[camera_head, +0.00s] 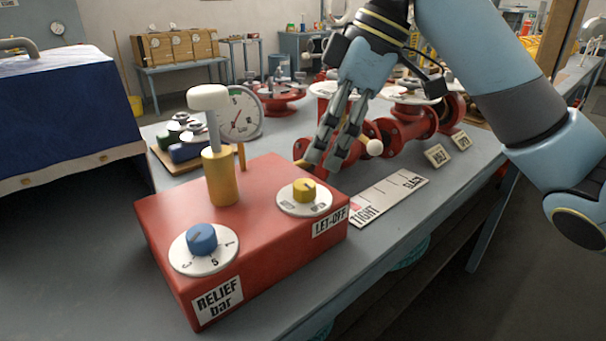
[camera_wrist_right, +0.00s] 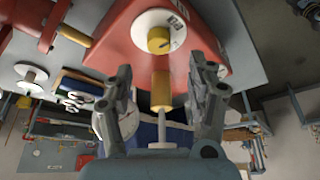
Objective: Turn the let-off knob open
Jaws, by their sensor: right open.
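The let-off knob (camera_head: 304,189) is a yellow knob on a white dial (camera_head: 287,207) at the right end of the red box (camera_head: 165,215). The LET-OFF label is on the front face below it. A dark pointer line marks the knob; I cannot read its setting. My right gripper (camera_head: 322,165) is open, above and behind the dial, apart from the knob. In the right wrist view the knob (camera_wrist_right: 157,41) shows ahead, just beyond the open fingers (camera_wrist_right: 163,75), with nothing visibly held. My left gripper is out of view.
A yellow post (camera_head: 220,178) with a white-topped rod (camera_head: 208,97) stands on the box. A blue relief knob (camera_head: 201,239) is at front left. A TIGHT–SLACK strip (camera_head: 390,197) lies right of the box. Behind are a gauge (camera_head: 238,115) and red pipework (camera_head: 397,132).

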